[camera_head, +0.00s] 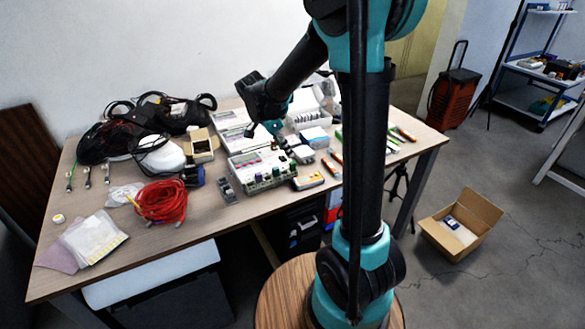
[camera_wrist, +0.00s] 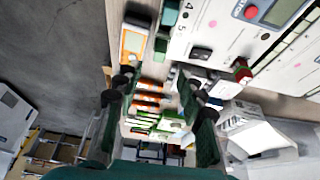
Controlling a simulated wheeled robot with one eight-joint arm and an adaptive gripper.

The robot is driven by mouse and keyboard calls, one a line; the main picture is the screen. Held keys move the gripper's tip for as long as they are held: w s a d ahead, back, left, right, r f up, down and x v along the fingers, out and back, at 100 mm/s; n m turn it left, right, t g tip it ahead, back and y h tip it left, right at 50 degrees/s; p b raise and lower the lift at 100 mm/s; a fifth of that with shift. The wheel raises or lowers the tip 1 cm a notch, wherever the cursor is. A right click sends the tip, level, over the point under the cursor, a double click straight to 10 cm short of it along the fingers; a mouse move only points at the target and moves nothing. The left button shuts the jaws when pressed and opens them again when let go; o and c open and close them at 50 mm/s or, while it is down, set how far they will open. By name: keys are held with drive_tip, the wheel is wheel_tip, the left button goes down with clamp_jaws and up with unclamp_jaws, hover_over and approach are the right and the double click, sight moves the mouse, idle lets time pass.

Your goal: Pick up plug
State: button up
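My gripper (camera_head: 275,128) hangs over the back right part of the table, above the white device box (camera_head: 250,161). In the wrist view my gripper (camera_wrist: 155,90) has its two dark green fingers well apart, with nothing held between them. I cannot tell for certain which thing is the plug. An orange and white meter (camera_wrist: 133,42) lies beyond the left finger.
Several orange and green tools lie at the table's right. An open white case (camera_head: 305,107) stands behind. A cardboard box (camera_head: 460,225) is on the floor.

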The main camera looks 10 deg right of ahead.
sight(291, 163)
drive_tip(key=shift+x, duration=3.9)
drive_tip(key=shift+s+a+f, duration=0.1)
drive_tip(key=shift+a, duration=0.05)
drive_tip(key=shift+c, duration=0.3)
clamp_jaws()
